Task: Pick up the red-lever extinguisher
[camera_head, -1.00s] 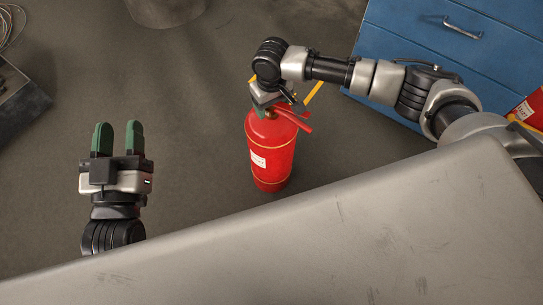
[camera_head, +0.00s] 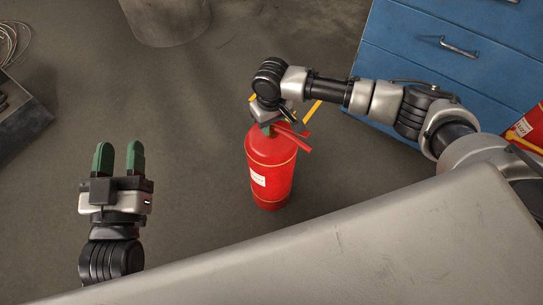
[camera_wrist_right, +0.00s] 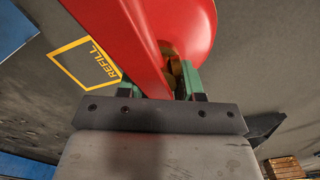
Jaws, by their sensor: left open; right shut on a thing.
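The red extinguisher (camera_head: 270,172), with a white label and a red lever (camera_head: 295,140), stands upright in the middle of the head view. My right gripper (camera_head: 266,126) is at its top and shut on it near the valve. In the right wrist view my right gripper (camera_wrist_right: 160,86) has its green fingers either side of the red lever part (camera_wrist_right: 125,40), with the round red body (camera_wrist_right: 190,22) behind. The exact contact is partly hidden. Whether its base touches the floor, I cannot tell. My left gripper (camera_head: 119,158) is open and empty, to the left of the extinguisher.
A blue drawer cabinet (camera_head: 430,70) stands at the upper right, behind my right arm. A red object with a label (camera_head: 526,128) is cut off at the right edge. A dark box (camera_head: 22,122) lies at the left. A yellow REFILL marking (camera_wrist_right: 90,63) is on the floor.

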